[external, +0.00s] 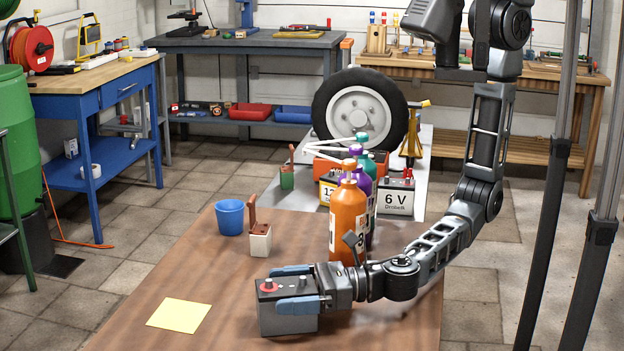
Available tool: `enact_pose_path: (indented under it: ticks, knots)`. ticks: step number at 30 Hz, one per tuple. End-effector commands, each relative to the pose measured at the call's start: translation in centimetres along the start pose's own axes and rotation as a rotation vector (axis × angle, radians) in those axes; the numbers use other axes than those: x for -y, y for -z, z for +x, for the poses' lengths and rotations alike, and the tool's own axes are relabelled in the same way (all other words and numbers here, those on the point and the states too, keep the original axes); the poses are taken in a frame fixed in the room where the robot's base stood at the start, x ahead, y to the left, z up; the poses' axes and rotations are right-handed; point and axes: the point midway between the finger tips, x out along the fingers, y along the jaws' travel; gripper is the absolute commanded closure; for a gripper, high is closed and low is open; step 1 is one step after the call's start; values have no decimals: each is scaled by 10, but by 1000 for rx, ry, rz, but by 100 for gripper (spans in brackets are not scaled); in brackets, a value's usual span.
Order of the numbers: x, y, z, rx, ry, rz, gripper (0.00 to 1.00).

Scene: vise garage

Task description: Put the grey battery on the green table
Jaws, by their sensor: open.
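A dark grey battery (287,325) with a red terminal stands on the near brown table (370,325). My gripper (284,287) is at the battery with its blue fingers apart, one on the far side and one on the near side of its upper part. I cannot tell whether the fingers touch it. Another grey battery (393,199), with a white "6 V" label, stands farther back, partly behind the bottles. A green table (15,190) shows only in part at the left edge; its top is mostly out of view.
Orange (348,215) and purple bottles stand close behind my gripper. A blue cup (229,217), a small white block (260,241) with a brown upright part and a yellow sheet (179,315) are on the brown table. A green barrel (30,140) stands at the left. Open floor lies between the tables.

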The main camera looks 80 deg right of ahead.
Motion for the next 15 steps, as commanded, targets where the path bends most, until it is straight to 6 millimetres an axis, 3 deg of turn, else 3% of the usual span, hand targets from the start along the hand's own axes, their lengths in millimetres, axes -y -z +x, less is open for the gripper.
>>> enact_pose_path:
  ticks: [2,15]
  knots:
    - [0,0,0,0,0,0,2]
    - [0,0,0,0,0,1,44]
